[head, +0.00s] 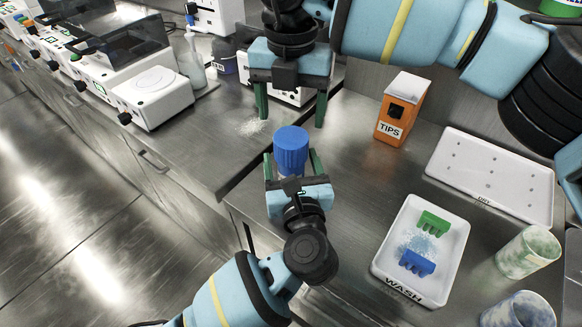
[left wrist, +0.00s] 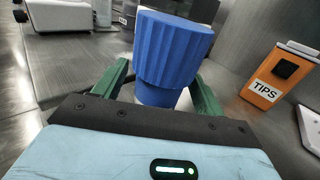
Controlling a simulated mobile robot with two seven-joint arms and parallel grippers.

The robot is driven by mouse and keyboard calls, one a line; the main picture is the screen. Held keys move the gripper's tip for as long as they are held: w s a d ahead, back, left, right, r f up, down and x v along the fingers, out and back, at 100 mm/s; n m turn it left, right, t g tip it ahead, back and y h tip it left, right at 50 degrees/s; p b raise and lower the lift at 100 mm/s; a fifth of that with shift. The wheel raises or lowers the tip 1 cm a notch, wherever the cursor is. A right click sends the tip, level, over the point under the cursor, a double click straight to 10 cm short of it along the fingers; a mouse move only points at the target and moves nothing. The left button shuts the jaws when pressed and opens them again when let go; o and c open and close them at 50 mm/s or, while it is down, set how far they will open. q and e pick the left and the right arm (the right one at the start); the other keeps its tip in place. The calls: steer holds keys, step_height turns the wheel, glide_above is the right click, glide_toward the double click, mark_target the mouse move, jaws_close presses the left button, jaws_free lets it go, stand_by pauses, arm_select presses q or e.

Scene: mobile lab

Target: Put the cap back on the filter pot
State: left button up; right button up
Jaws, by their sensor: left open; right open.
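A ribbed blue cap (head: 291,148) stands upright at the counter's edge, and it fills the middle of the left wrist view (left wrist: 172,55). A pale body, seemingly the filter pot, shows just below it, mostly hidden by the cap and my left gripper. Whether the cap is seated on it I cannot tell. My left gripper (head: 292,165) is open, with one green finger on each side below the cap; the fingers also show in the left wrist view (left wrist: 155,90). My right gripper (head: 291,112) is open and empty, fingers pointing down, behind and above the cap in the picture.
An orange tips box (head: 402,108) stands right of the cap. A white wash tray (head: 385,262) holds a green and a blue comb-like piece. A white drying tray (head: 535,190) and two cloudy beakers (head: 528,252) are farther right. White instruments (head: 152,97) line the left counter.

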arm_select(q)
steer(key=shift+c, duration=0.4)
jaws_close()
arm_select(e)
steer(key=n, duration=0.6)
steer(key=shift+n, duration=0.4)
steer(key=n, duration=1.3)
steer(key=shift+n, duration=0.4)
steer(key=n, duration=0.6)
